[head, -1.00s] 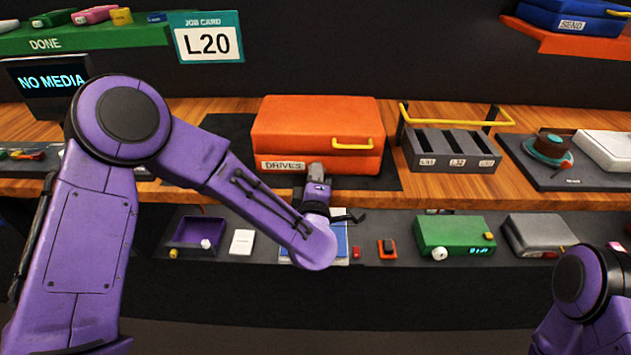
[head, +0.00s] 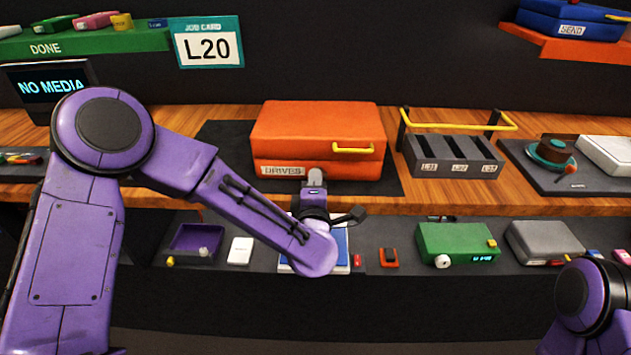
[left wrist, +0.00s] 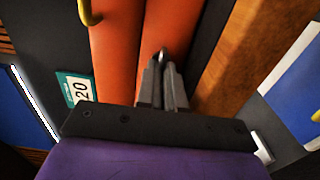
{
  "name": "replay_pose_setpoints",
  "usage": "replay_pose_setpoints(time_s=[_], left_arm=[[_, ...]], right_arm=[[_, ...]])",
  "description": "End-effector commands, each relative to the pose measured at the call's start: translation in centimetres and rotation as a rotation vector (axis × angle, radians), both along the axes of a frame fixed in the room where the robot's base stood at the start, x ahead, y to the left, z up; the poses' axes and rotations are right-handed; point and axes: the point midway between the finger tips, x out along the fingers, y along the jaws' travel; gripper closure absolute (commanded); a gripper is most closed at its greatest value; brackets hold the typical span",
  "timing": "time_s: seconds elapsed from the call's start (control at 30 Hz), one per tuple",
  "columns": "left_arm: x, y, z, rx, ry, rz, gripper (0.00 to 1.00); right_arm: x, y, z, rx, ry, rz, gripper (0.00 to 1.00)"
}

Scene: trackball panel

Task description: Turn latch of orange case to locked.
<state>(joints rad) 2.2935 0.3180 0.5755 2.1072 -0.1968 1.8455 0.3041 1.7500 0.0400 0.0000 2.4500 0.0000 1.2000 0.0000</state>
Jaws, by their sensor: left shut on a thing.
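The orange case (head: 318,128) lies closed on a dark mat on the wooden bench, with a yellow handle (head: 352,150) and a DRIVES label (head: 283,171) on its front. It also shows in the left wrist view (left wrist: 118,50). My left gripper (head: 315,178) is at the middle of the case's front. In the left wrist view its fingers (left wrist: 162,80) are closed together on the small grey latch (left wrist: 163,54) at the seam. The fingers hide most of the latch, so I cannot tell its turn. My right gripper is out of view.
A grey slotted rack (head: 452,157) with a yellow bar stands right of the case. The lower shelf holds a green box (head: 455,240), a grey box (head: 541,240) and a purple tray (head: 196,239). A NO MEDIA screen (head: 50,88) stands at left.

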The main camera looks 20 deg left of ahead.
Motion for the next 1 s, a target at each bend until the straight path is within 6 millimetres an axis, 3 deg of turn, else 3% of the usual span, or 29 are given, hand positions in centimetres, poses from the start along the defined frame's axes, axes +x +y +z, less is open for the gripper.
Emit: replay_pose_setpoints(time_s=[0.03,0.1,0.47,0.8,1.0], left_arm=[[0.0,0.0,-0.1,-0.002,0.002,-0.001,0.86],[0.0,0.0,-0.1,-0.001,0.002,-0.001,0.67],[-0.7,-0.3,-0.1,0.0,0.0,-0.003,0.67],[-8.0,-2.4,-0.2,0.002,0.0,-0.004,0.67],[-10.1,-2.9,-0.1,0.0,0.001,-0.001,0.67]], right_arm=[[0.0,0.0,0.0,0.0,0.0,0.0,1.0],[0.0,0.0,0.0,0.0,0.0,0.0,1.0],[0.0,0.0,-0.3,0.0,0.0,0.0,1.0],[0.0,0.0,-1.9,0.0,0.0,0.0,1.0],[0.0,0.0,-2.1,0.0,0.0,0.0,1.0]])
